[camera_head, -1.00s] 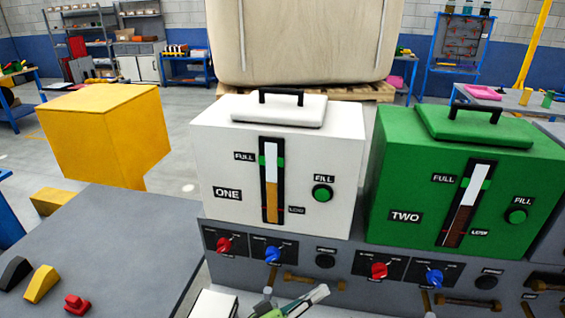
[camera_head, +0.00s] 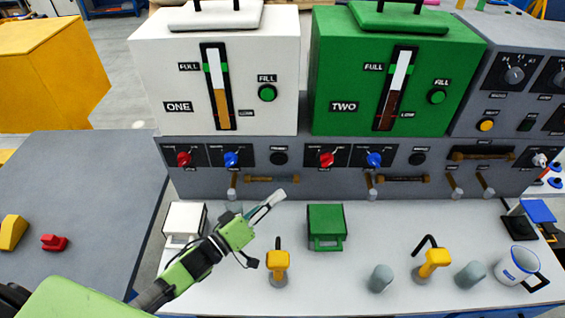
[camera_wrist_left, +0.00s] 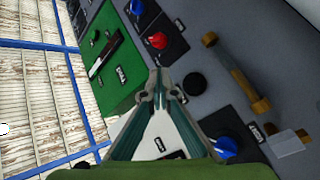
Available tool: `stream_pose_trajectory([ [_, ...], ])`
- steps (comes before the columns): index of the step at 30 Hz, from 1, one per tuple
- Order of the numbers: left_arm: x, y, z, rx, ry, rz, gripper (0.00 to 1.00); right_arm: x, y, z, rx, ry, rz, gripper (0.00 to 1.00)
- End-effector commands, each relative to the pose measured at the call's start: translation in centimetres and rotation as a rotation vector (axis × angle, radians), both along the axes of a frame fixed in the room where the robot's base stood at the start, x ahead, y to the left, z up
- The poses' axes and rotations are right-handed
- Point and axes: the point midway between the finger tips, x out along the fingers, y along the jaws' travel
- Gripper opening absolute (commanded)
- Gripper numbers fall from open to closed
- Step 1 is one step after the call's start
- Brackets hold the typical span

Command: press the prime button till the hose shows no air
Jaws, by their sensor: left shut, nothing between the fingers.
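The dark round button (camera_head: 279,157) under the white tank ONE (camera_head: 150,75) sits right of that tank's blue knob (camera_head: 231,159). It also shows in the left wrist view (camera_wrist_left: 196,85), just right of my fingertips and apart from them as far as I can tell. Its label is too small to read. A brownish horizontal tube (camera_head: 272,179), perhaps the hose, is below the button; I cannot tell whether air is in it. My left gripper (camera_head: 276,197) is shut and empty, in front of the panel below the button. My right gripper is out of view.
The green tank TWO (camera_head: 335,80) has a similar dark button (camera_head: 416,158) below it. On the white counter (camera_head: 350,285) stand a small green box (camera_head: 326,225), yellow-handled tools (camera_head: 278,262), grey cups (camera_head: 380,277) and a white mug (camera_head: 517,264). A grey table (camera_head: 75,210) is at left.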

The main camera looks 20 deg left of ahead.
Motion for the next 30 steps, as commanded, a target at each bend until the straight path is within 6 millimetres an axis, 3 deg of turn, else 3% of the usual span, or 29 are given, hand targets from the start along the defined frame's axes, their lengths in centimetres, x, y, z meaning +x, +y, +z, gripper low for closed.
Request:
stream_pose_trajectory([
  [6, 0.7, 0.2, -0.1, 0.001, -0.002, -0.001, 0.00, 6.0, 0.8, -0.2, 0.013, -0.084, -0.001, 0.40],
  [9, 1.7, 0.4, -0.2, 0.002, -0.003, 0.000, 0.00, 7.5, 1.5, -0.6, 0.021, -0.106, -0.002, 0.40],
  [11, 2.5, 0.7, -0.2, 0.003, -0.004, 0.000, 0.00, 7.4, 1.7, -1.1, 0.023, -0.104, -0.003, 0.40],
  [19, 6.2, 1.8, -0.2, 0.003, -0.003, 0.000, 0.00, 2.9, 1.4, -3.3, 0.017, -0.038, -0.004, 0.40],
  [30, 8.5, 2.4, 0.0, 0.000, 0.000, 0.000, 0.00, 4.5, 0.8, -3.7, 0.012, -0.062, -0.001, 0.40],
])
